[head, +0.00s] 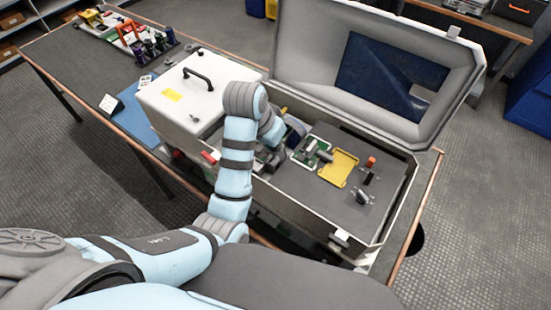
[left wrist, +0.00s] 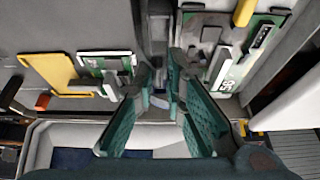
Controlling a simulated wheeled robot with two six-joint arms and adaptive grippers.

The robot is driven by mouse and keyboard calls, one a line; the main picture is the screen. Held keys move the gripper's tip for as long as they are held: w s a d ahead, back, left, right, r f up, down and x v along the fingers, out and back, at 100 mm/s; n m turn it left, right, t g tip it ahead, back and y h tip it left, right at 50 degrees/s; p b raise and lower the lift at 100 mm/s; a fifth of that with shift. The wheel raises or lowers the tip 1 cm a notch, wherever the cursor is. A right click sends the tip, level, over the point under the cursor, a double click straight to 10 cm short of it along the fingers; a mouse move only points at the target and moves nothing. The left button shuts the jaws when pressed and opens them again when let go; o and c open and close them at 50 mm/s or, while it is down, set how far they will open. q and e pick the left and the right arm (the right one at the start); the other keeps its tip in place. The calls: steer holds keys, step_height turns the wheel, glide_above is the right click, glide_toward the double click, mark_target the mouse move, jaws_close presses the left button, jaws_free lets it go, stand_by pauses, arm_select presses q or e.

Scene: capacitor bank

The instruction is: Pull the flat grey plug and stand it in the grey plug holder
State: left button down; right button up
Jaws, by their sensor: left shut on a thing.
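My left gripper (left wrist: 160,78) has its teal fingertips closed together on a narrow grey piece (left wrist: 158,50), which appears to be the flat grey plug. The fingers hide much of it, and I cannot tell whether it is still seated. In the head view my left arm reaches into the open case and covers the gripper and the held piece. A small grey fitting (head: 362,197) stands at the right of the case's dark panel; I cannot tell whether it is the grey plug holder. My right gripper is not in view.
A green board (head: 312,151) with grey parts and a yellow plate (head: 338,168) lie on the panel. An orange fitting (head: 371,161) and a black one (head: 367,179) are at its right. The raised lid (head: 440,62) stands behind. A white box (head: 185,92) is at left.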

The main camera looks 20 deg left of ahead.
mark_target(273, 151)
arm_select(q)
steer(key=shift+f, duration=0.15)
steer(key=shift+f, duration=0.95)
steer(key=shift+f+b, duration=0.35)
steer(key=shift+f, duration=0.45)
steer(key=shift+s+f, duration=0.1)
steer(key=shift+f, duration=0.1)
steer(key=c, duration=1.6)
jaws_free()
steer(key=shift+c, duration=0.2)
steer(key=shift+o, duration=0.4)
steer(key=shift+d+f, duration=0.1)
